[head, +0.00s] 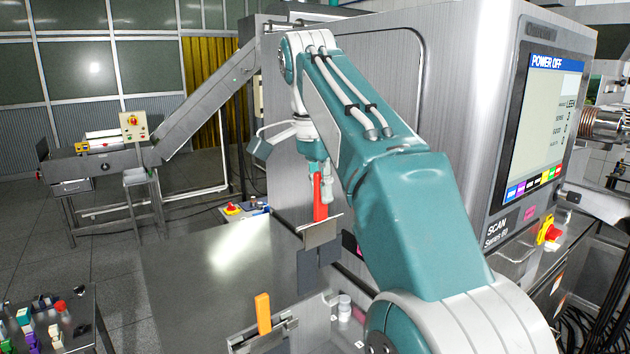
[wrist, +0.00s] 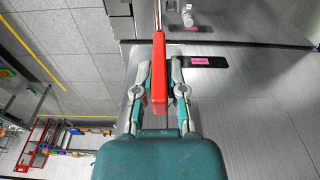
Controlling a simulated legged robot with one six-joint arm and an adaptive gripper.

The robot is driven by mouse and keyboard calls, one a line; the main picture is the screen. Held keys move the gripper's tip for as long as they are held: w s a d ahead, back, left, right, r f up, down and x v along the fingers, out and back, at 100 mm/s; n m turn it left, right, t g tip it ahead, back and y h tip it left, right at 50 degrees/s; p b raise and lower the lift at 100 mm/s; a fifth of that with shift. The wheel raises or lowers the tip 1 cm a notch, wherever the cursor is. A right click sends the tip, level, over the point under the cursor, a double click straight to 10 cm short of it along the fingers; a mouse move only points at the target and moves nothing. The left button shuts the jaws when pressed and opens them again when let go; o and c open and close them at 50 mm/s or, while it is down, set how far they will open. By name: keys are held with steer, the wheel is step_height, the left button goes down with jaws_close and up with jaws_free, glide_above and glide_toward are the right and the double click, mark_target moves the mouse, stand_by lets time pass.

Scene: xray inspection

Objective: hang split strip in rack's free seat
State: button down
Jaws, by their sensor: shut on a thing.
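My gripper (head: 321,182) is shut on a red handle (head: 320,199), held upright above the metal bench. A grey plate (head: 319,233) is directly below the handle, with a darker grey piece (head: 314,268) lower down; I take this for the split strip, but cannot make out the split. In the wrist view the red handle (wrist: 158,75) lies between the two fingers of my gripper (wrist: 159,64). A metal rack (head: 246,344) stands at the bench's near side with an orange-handled piece (head: 263,313) in it. Its free seat cannot be told apart.
The grey scanner cabinet (head: 460,70) with its screen (head: 540,125) stands close behind and right of my arm. A small white jar (head: 344,303) stands right of the rack. The bench top (head: 205,275) left of the strip is clear.

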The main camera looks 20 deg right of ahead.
steer(key=shift+s+a, duration=0.1)
steer(key=shift+a, duration=0.1)
step_height(320, 180, down, 18)
stand_by(1.7)
steer(key=shift+s+d, duration=0.1)
steer(key=shift+r, duration=0.15)
steer(key=shift+w+a, duration=0.25)
steer(key=shift+w, duration=0.4)
steer(key=shift+w+a, duration=0.25)
steer(key=shift+w, duration=0.35)
stand_by(0.6)
steer(key=shift+f, duration=1)
stand_by(0.5)
steer(key=c, duration=0.6)
jaws_free()
